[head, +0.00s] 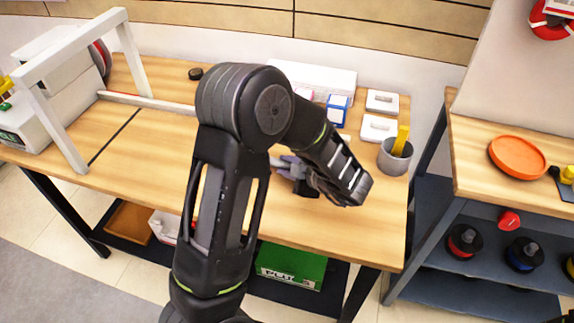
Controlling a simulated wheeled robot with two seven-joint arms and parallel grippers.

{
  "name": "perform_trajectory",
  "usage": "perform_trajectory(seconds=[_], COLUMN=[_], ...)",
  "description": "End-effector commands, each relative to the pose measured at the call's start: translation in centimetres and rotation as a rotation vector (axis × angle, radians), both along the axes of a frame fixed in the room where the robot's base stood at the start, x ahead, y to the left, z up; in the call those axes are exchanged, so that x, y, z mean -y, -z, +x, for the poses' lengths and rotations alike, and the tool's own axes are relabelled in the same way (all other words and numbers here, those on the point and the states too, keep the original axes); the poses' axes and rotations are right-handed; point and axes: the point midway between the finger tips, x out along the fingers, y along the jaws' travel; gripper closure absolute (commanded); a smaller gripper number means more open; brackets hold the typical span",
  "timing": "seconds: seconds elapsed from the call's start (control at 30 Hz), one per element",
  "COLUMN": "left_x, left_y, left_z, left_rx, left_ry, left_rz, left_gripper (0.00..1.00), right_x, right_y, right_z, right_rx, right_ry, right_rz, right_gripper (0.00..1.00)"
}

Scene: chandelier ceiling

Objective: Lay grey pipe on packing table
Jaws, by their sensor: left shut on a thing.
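The packing table (340,232) is a light wooden top on dark legs, spanning the left and middle of the head view. My left arm crosses in front of it. My left gripper (293,168) is low over the table's right half, partly hidden behind my arm. It is shut on a light grey piece (275,161), which looks like the grey pipe; only a short part shows. I cannot tell whether the pipe touches the tabletop. My right gripper is not in view.
A white frame (133,55) stands on the table's left end. A grey cup (395,158) with a yellow item, white boxes (379,127) and a blue-and-white box (337,108) sit at the right. The front right tabletop is clear. Another table with an orange dish (517,157) stands right.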

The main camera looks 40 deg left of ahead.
Motion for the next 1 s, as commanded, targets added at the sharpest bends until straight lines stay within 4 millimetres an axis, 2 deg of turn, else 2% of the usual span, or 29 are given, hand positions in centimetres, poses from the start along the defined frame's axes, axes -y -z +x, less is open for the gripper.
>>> perform_trajectory(seconds=[0.7, 0.73, 0.83, 1.0], left_x=[0.0, 0.1, 0.1, 0.1], left_y=[1.3, 1.3, 1.4, 1.1], left_z=[0.0, -0.1, -0.1, -0.2], left_rx=[-0.001, -0.002, -0.004, -0.006], left_ry=[0.000, 0.000, 0.000, 0.000], left_rz=[-0.003, -0.004, -0.006, -0.007], left_gripper=[1.00, 0.75, 0.68, 0.68], right_x=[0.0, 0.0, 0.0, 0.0], right_y=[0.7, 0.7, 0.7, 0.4], right_z=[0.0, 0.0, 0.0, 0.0], right_rx=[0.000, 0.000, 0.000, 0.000], right_ry=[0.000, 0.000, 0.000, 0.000], right_rz=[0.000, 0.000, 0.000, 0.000], right_gripper=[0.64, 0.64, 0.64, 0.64])
